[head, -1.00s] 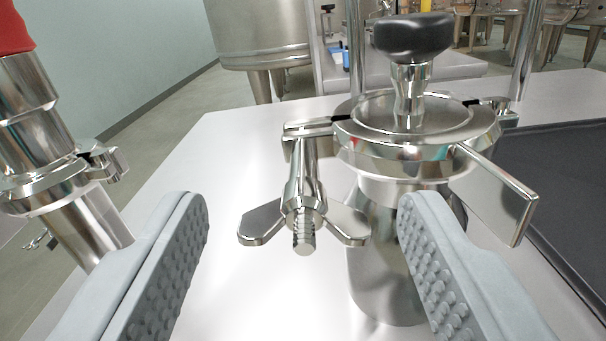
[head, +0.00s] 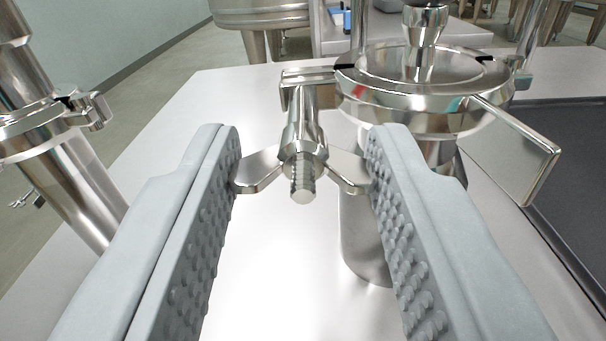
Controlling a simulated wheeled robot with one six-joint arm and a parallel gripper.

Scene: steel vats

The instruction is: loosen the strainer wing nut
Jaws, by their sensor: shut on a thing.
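The wing nut (head: 259,169) sits on a threaded bolt (head: 303,186) at the near side of the clamp in the head view. Its two wings spread left and right, roughly level. My gripper (head: 304,165) has one studded grey finger at each wing tip and is shut on the wing nut. The clamp (head: 305,80) rings the top of the steel strainer (head: 363,235). The strainer stands upright on the bench, and its lower right side is hidden behind my right finger.
A flat metal lever (head: 515,150) sticks out from the strainer's right side. A steel pipe with its own clamp (head: 95,112) leans at the left. A dark tray (head: 560,150) lies at the right. The bench (head: 215,95) is bare around the strainer.

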